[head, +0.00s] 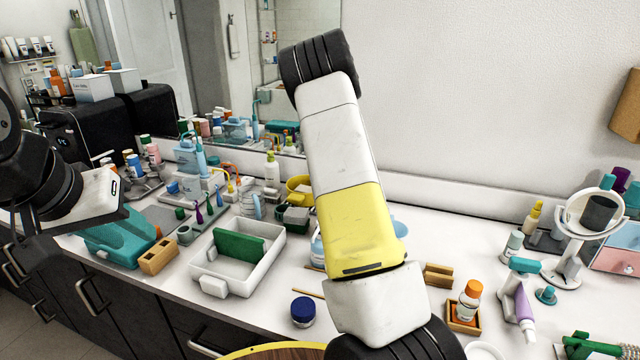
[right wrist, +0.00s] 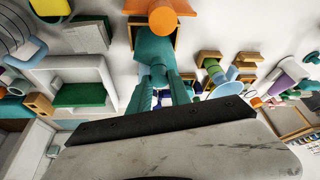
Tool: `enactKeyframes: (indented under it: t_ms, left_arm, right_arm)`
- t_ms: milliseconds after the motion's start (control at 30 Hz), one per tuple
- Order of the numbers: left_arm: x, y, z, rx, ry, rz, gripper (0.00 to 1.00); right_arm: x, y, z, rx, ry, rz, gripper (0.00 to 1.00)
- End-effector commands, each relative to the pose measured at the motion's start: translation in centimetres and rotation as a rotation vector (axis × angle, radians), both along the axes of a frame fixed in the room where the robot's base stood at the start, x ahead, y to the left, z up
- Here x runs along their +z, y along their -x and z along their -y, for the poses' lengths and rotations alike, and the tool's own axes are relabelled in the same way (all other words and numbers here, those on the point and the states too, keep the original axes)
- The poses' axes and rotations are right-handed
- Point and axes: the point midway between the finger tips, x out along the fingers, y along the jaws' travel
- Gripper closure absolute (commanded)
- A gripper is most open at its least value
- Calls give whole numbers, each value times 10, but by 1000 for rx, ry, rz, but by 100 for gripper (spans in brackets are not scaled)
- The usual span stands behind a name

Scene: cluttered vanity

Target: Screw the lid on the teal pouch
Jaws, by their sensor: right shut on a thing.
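In the right wrist view, my right gripper (right wrist: 162,78) points at a small wooden box. It is shut on a teal piece (right wrist: 155,48), which I take to be the teal pouch. A round orange part (right wrist: 163,19), perhaps the lid, shows just beyond it; whether they touch, I cannot tell. In the head view my right arm hides this gripper and what it holds. My left gripper (head: 38,226) is at the far left of the head view, near a teal container (head: 112,246); its jaw opening is unclear.
A white tray (head: 205,271) with a green piece stands left of my right arm. A dark blue-lidded jar (head: 303,312) is near the front. An orange-capped bottle (head: 467,300), a purple tube (head: 523,306) and a round mirror (head: 568,243) stand on the right. Some counter between them is bare.

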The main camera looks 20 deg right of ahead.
Motion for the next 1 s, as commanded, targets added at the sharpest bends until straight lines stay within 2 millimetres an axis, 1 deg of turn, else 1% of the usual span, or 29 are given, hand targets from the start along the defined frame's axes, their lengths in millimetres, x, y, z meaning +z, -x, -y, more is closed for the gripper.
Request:
enactKeyframes:
  t_ms: [500, 633, 867, 900, 967, 1000]
  left_arm:
    - [0, 0, 0, 0, 0, 0, 64]
    - [0, 0, 0, 0, 0, 0, 64]
    - [0, 0, 0, 0, 0, 0, 64]
    - [0, 0, 0, 0, 0, 0, 64]
    - [0, 0, 0, 0, 0, 0, 64]
    - [0, 0, 0, 0, 0, 0, 64]
  right_arm:
    - [-2, 2, 2, -345, 5, -7, 100]
    - [0, 1, 1, -382, 2, -2, 100]
    - [0, 1, 1, -386, -1, 1, 100]
    - [0, 1, 1, -386, 0, 0, 70]
    - [0, 1, 1, -386, 0, 0, 59]
    - [0, 1, 1, -386, 0, 0, 51]
